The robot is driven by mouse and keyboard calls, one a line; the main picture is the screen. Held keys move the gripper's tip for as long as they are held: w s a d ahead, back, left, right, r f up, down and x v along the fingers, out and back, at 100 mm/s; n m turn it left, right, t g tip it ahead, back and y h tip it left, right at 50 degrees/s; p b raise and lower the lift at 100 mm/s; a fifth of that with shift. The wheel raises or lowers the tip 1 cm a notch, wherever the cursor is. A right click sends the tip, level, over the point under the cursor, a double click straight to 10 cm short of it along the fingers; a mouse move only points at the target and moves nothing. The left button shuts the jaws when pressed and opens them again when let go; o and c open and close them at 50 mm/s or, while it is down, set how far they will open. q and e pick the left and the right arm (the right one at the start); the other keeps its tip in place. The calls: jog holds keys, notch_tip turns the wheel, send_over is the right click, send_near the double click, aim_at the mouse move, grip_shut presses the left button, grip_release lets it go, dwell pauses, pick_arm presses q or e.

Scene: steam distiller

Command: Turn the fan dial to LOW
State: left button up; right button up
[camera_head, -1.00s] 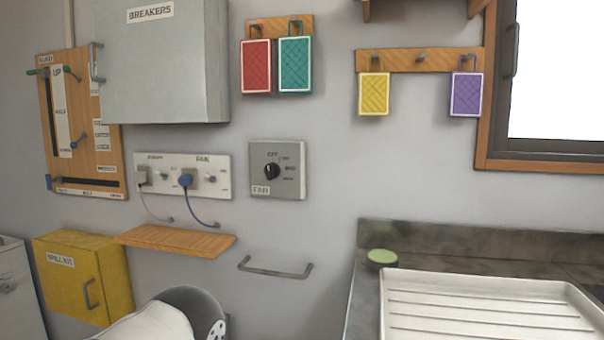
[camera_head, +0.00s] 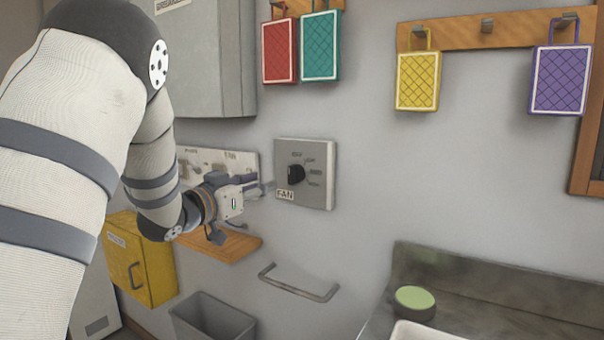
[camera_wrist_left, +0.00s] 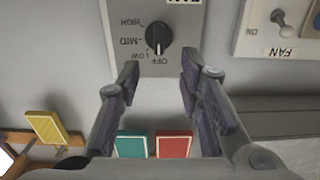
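The black fan dial (camera_head: 296,174) sits on a grey wall plate labelled FAN (camera_head: 318,185), with OFF, LOW, MID and HIGH marked around it. In the left wrist view, which is upside down, the dial (camera_wrist_left: 158,37) shows a white mark that appears to point at OFF. My left gripper (camera_head: 260,187) is just left of the plate in the head view. In the left wrist view the gripper (camera_wrist_left: 159,68) is open and empty, its two fingers apart and facing the dial, which lies beyond the fingertips. My right gripper is not in view.
A socket and switch panel (camera_head: 190,158) is left of the plate, partly hidden by my arm. A wooden shelf (camera_head: 235,244) and a metal rail (camera_head: 297,289) are below.

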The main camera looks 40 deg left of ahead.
aim_at(289, 174)
pick_arm(q)
jog(key=w, duration=0.7)
jog(key=w+a, duration=0.1)
jog(key=w, duration=0.2)
jog(key=shift+w+r, duration=0.1)
jog(key=shift+w, duration=0.1)
grip_shut()
